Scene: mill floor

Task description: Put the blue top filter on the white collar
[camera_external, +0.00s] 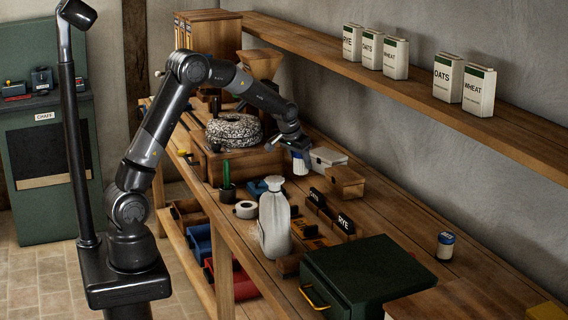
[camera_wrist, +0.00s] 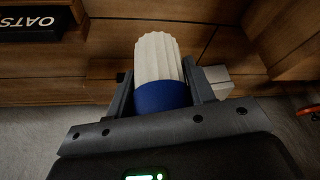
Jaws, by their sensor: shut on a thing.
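The blue top filter (camera_wrist: 158,60) is a white ribbed cylinder with a blue cap. My gripper (camera_wrist: 160,78) is shut on it, one finger on each side of the cap end, and the white ribbed end points away from the wrist. In the external view my gripper (camera_external: 298,148) is above the back part of the bench, with the filter (camera_external: 300,165) hanging below it. A white ring with a dark centre (camera_external: 246,210) lies near the front edge of the bench; it looks like the white collar, but I cannot be certain.
A wooden box (camera_external: 345,182) and a RYE sign (camera_external: 346,223) are close by. A green case (camera_external: 365,275) fills the near end. A blue-topped jar (camera_external: 445,246) stands apart.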

